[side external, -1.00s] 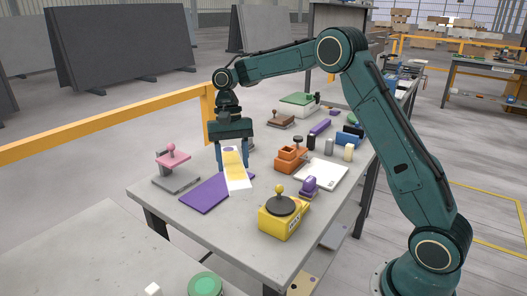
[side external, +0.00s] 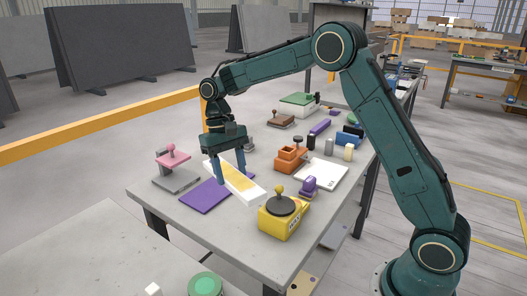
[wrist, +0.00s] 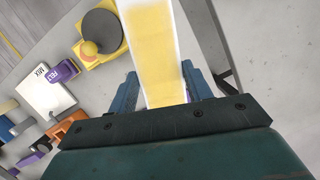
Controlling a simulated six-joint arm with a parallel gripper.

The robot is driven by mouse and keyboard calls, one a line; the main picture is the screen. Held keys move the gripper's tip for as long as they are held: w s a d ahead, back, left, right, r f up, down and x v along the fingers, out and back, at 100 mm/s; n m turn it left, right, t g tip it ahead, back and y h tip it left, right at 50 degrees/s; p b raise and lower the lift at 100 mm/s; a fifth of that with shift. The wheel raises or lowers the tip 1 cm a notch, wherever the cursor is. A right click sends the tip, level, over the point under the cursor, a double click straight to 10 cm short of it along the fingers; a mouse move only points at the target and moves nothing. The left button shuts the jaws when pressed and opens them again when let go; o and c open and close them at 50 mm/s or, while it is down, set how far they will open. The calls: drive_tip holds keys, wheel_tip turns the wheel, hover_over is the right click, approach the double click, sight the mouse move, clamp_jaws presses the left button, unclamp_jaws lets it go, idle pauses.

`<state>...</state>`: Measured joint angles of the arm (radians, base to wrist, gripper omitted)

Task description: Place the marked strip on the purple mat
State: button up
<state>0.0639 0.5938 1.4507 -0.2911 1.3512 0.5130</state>
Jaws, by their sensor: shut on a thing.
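The strip (side external: 241,182) is white with a yellow band along its upper face. My gripper (side external: 229,179) is shut on it, with one finger at each long side. The strip points toward the lower right and overlaps the purple mat (side external: 203,196) in the side view. Whether it touches the mat or hangs just above it, I cannot tell. The mat lies flat near the table's front left edge, partly hidden by the strip and a finger.
A pink-topped stamp on a grey base (side external: 172,165) stands left of the mat. A white tile (side external: 321,175), orange blocks (side external: 290,158) and a purple stamp (side external: 309,186) are to the right.

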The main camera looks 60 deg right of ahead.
drive_tip(key=shift+w, duration=0.1)
drive_tip(key=shift+w+d+f+m, duration=0.2)
drive_tip(key=shift+w+d+m, duration=0.05)
drive_tip(key=shift+w+m, duration=0.2)
drive_tip(key=shift+w+d+f+m, duration=0.2)
drive_tip(key=shift+w+d+m, duration=0.05)
drive_tip(key=shift+w+m, duration=0.15)
drive_tip(key=w+d+f+m+t+y, duration=0.1)
drive_tip(key=w+d+f+m+y, duration=0.1)
drive_tip(key=w+d+f+m, duration=0.4)
drive_tip(key=m+t, duration=0.2)
drive_tip(key=m, duration=0.5)
approach(224, 190)
drive_tip(key=shift+w+a+f, duration=0.2)
drive_tip(key=shift+a+f, duration=0.25)
drive_tip(key=shift+a, duration=0.1)
drive_tip(key=shift+d+x, duration=0.2)
drive_tip(key=shift+x, duration=0.6)
drive_tip(key=shift+d+x, duration=0.2)
drive_tip(key=shift+x, duration=0.6)
drive_tip(key=shift+d+x, duration=0.2)
drive_tip(key=shift+x, duration=0.65)
drive_tip(key=shift+s+f, duration=0.1)
drive_tip(key=shift+f, duration=0.1)
